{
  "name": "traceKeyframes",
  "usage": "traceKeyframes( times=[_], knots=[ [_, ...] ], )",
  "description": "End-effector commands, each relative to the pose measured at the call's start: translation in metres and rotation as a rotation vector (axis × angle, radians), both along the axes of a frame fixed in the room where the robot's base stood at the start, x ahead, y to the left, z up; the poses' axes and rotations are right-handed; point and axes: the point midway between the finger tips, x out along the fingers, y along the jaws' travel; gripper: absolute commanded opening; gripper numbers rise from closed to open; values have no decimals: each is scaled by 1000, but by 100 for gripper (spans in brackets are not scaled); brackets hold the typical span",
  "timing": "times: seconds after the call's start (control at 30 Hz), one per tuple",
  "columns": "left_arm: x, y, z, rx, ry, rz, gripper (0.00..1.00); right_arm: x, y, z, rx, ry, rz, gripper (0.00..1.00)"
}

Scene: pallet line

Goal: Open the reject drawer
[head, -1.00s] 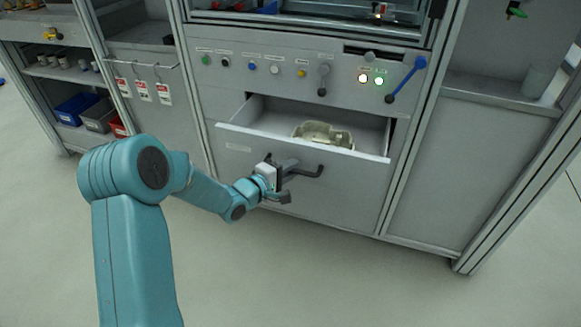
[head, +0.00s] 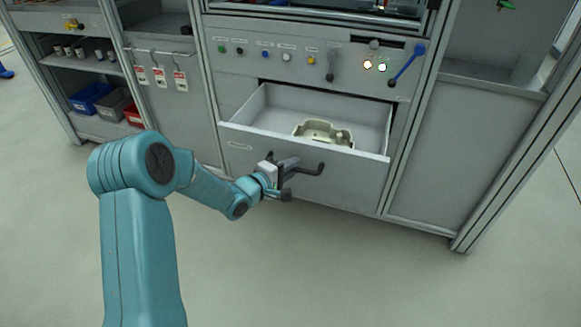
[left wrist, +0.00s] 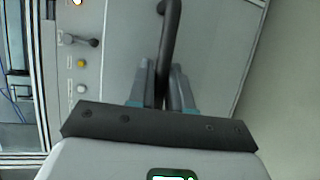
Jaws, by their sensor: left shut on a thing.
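The reject drawer (head: 215,150) is a grey drawer in the front of the machine cabinet. It stands well out of the cabinet, and its inside shows from above. A beige moulded part (head: 325,133) lies inside toward the right. The dark bar handle (head: 308,170) is on the drawer front. My left gripper (head: 284,168) is shut on the left part of the handle. In the left wrist view the handle (left wrist: 170,40) runs between the two fingers (left wrist: 163,92). My right gripper is in neither view.
Above the drawer is a panel with several coloured knobs (head: 264,54), a grey lever (head: 331,62) and a blue lever (head: 408,65). Shelves with blue, grey and red bins (head: 90,97) stand at left. The floor (head: 350,270) in front is clear.

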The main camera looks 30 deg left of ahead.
Motion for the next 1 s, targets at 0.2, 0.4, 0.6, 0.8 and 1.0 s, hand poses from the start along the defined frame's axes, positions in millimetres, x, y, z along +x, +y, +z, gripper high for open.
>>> traceKeyframes(
  times=[0.2,0.4,0.6,0.8,1.0],
  knots=[
    [3,1,1,0,-2,1,0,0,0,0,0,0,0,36],
    [4,1,1,0,-2,1,0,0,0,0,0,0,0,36],
    [3,1,1,0,-2,1,25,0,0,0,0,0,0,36],
    [1,1,1,0,-1,1,25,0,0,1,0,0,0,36],
    [-20,5,7,0,0,4,25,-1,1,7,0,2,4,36]
  ],
)
